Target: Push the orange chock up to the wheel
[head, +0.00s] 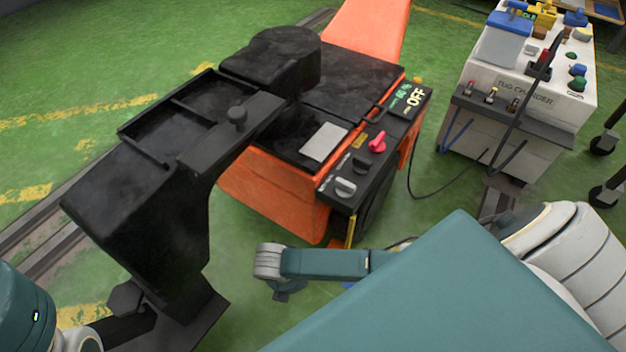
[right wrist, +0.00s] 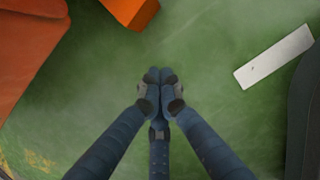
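An orange block, which looks like the chock (right wrist: 130,8), is cut off by the top edge of the right wrist view. My right gripper (right wrist: 160,75) has its blue fingers together, with nothing visible between them. It is below the block in that picture and apart from it. A dark curved shape (right wrist: 304,125) at the right edge may be the wheel; I cannot be sure. In the head view a small orange piece (head: 338,243) shows beside my right forearm, mostly hidden. My right fingers are largely hidden there. My left gripper is out of view.
An orange and black tug (head: 270,190) with a control panel fills the middle. A white tug charger (head: 530,85) stands at right, with a cable on the floor. A large orange surface (right wrist: 25,45) and a pale bar (right wrist: 274,57) flank the green floor around my right gripper.

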